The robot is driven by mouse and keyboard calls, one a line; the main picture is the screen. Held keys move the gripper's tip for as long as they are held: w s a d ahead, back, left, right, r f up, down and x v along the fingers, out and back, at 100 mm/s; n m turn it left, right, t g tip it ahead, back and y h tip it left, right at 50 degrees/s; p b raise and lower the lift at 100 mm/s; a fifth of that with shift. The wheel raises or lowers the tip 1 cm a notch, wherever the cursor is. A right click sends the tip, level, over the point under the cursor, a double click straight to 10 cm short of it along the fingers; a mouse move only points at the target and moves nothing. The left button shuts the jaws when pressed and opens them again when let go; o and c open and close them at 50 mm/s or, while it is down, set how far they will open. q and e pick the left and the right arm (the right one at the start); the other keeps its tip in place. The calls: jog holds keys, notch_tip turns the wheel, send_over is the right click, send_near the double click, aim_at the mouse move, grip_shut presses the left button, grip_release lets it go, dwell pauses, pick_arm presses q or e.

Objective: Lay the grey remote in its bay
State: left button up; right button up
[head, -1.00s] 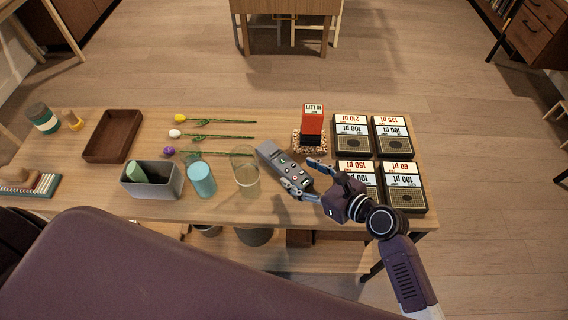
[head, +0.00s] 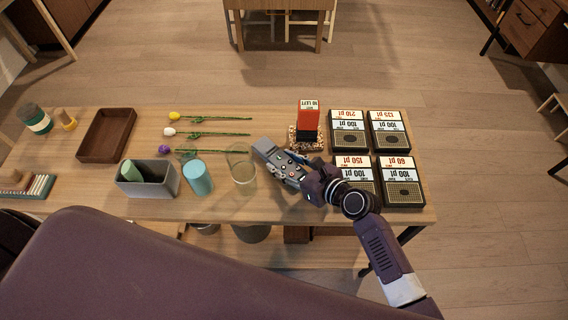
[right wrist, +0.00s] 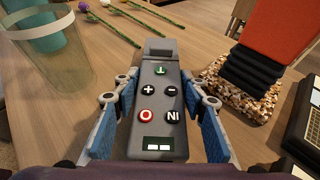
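The grey remote (head: 279,163), with round black, green and red buttons, lies on the table right of the clear glass. It fills the middle of the right wrist view (right wrist: 160,95). My right gripper (right wrist: 158,85) is over the remote, with a blue-padded finger along each long side. The fingers look spread, with narrow gaps beside the remote; firm contact is not visible. In the head view, my right gripper (head: 300,170) covers the remote's near end. No bay can be clearly identified. My left gripper is not in view.
The clear glass (head: 241,166) stands close left of the remote, then a teal cup (head: 198,178) and grey bin (head: 165,183). A red-black block (head: 308,120) and several labelled boxes (head: 403,182) stand right. A brown tray (head: 85,150) is far left.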

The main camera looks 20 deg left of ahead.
jog(key=c, duration=0.8)
jog(key=shift+r, duration=0.1)
